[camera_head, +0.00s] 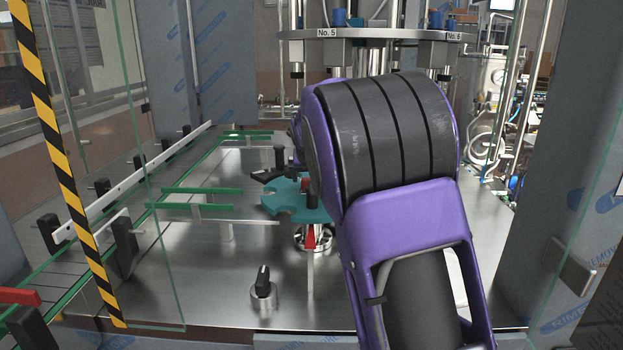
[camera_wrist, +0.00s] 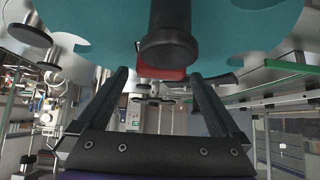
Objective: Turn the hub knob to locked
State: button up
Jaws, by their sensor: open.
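The teal star wheel (camera_head: 285,203) sits above the steel deck, partly hidden by my arm. A black upright knob with a rounded end (camera_head: 311,197) stands at its hub, with a red piece (camera_head: 304,185) beside it. In the wrist view the black knob (camera_wrist: 168,45) hangs from the top against the teal wheel (camera_wrist: 100,30), with the red piece (camera_wrist: 160,73) just past its end. My gripper (camera_wrist: 160,76) is open, its two dark fingers left and right of the red piece. I cannot tell whether they touch anything. In the head view my arm hides most of the gripper.
A separate black knob on a silver base (camera_head: 262,283) stands on the front deck. Green-edged guide rails (camera_head: 200,191) run left of the wheel. A filler head (camera_head: 370,34) hangs behind. A striped post (camera_head: 55,140) and clear panels border the left.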

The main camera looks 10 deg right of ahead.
jog(key=shift+x, duration=1.05)
jog(key=c, duration=1.2)
jog(key=shift+c, duration=0.2)
